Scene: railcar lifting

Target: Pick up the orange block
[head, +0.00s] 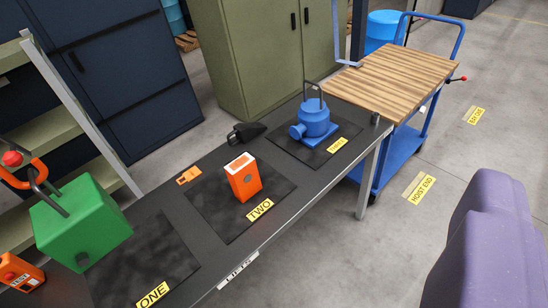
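The orange block (243,177) stands upright on the dark mat (222,216) with the yellow TWO label, on a long dark table. Its top is pale and a small dark spot marks its front face. Nothing touches it from above. My gripper's fingers do not show in this view. A smooth purple shape fills the lower right corner, apart from the block; I cannot tell which part it is.
A blue pump-like object (314,120) stands on the far mat. A black tool (246,133) lies behind the orange block. A wood-topped blue cart (400,77) adjoins the table's far end.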

